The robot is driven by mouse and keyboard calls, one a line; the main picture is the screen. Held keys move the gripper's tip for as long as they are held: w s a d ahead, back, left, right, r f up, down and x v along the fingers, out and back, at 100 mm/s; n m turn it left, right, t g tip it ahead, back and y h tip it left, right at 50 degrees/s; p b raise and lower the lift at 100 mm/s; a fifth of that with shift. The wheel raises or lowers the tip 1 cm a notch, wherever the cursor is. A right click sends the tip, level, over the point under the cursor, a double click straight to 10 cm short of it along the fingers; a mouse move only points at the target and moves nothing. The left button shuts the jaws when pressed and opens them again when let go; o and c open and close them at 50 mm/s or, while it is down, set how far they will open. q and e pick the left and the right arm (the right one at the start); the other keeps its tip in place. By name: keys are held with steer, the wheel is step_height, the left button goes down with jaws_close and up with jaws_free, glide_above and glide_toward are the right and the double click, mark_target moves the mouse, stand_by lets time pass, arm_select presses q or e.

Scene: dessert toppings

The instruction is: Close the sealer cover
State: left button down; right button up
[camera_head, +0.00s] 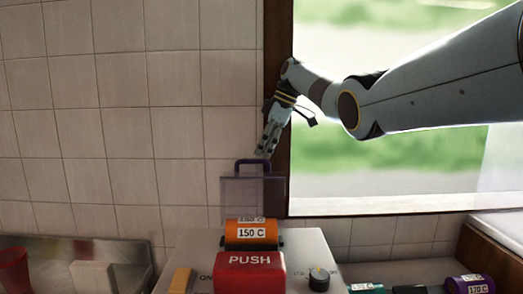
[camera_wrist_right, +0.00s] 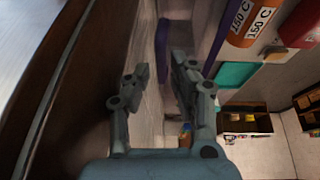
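The sealer (camera_head: 210,245) is a pale box with a red PUSH block (camera_head: 250,272) and a dark knob (camera_head: 319,279). Its cover (camera_head: 238,192), a see-through purple panel with a dark purple handle (camera_head: 253,162), stands upright behind the orange 150 C roll (camera_head: 250,232). My right gripper (camera_head: 264,153) points down at the handle, close to its top right. In the right wrist view its fingers (camera_wrist_right: 162,72) are apart with nothing held, and the purple handle (camera_wrist_right: 162,50) shows just beyond and between the tips. Contact cannot be told. My left gripper is out of view.
A tiled wall and a window frame (camera_head: 278,110) stand close behind. A metal tray with a red cup (camera_head: 13,270) is at left. A purple 120 C roll (camera_head: 469,285) lies at right. An orange block (camera_head: 180,280) is on the sealer's left.

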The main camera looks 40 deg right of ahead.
steer(key=shift+x, duration=1.25)
jaws_close()
